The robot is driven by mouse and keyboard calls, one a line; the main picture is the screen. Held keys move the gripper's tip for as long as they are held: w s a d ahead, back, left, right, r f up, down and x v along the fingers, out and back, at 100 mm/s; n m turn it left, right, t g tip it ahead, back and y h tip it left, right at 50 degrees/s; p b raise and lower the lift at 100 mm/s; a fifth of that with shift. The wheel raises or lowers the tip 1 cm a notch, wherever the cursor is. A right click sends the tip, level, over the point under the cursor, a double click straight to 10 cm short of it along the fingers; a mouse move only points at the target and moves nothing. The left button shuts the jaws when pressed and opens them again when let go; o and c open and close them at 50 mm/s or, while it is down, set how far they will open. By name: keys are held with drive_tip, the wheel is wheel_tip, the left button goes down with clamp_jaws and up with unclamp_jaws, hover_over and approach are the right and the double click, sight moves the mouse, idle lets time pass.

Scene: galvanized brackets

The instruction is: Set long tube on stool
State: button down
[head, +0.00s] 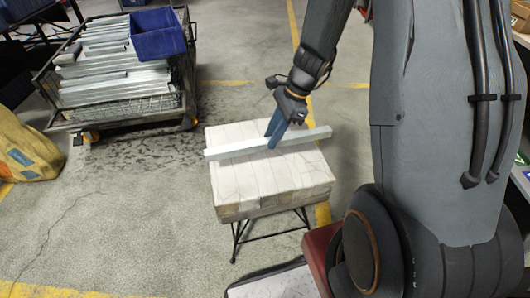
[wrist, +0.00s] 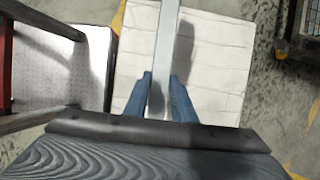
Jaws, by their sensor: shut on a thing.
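The long tube (head: 232,151) is a pale metal square bar. In the head view it lies across the top of the stool (head: 265,185), its ends reaching to or past the stool's side edges. The stool has a whitish, panelled block top on thin dark legs. My gripper (head: 273,138) has blue fingers closed around the tube near its middle. In the wrist view the tube (wrist: 165,50) runs up between the two fingertips (wrist: 158,85), over the pale stool top (wrist: 215,60). A shadow lies beside it; I cannot tell whether the tube touches the top.
A wire cart (head: 120,105) with metal pieces and a blue bin (head: 157,35) stands at the upper left. A yellow sack (head: 25,150) lies at the left edge. Floor left of the stool is clear.

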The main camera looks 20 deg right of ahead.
sight(287, 137)
drive_tip(key=shift+f+m, duration=0.25)
drive_tip(key=shift+m, duration=0.05)
wheel_tip(287, 137, down, 9)
drive_tip(key=shift+w+f+b, duration=0.1)
drive_tip(key=shift+f+b, duration=0.1)
drive_tip(key=shift+b, duration=0.7)
drive_tip(key=shift+r, duration=0.1)
drive_tip(key=c, duration=1.5)
unclamp_jaws()
drive_tip(key=p+v, duration=0.2)
drive_tip(key=v, duration=0.9)
drive_tip(key=shift+d+r, duration=0.15)
drive_tip(key=shift+r, duration=0.2)
drive_tip(key=s+r+n+h, duration=0.1)
drive_tip(key=s+r+n, duration=0.3)
drive_tip(key=s+n, duration=0.1)
drive_tip(key=s+r+n+h, duration=0.2)
drive_tip(key=s+r+n, duration=0.3)
drive_tip(key=s+n, duration=0.1)
drive_tip(key=s+r+n+h, duration=0.1)
drive_tip(key=s+r+n, duration=0.4)
drive_tip(key=n, duration=0.1)
drive_tip(key=shift+s+r, duration=0.25)
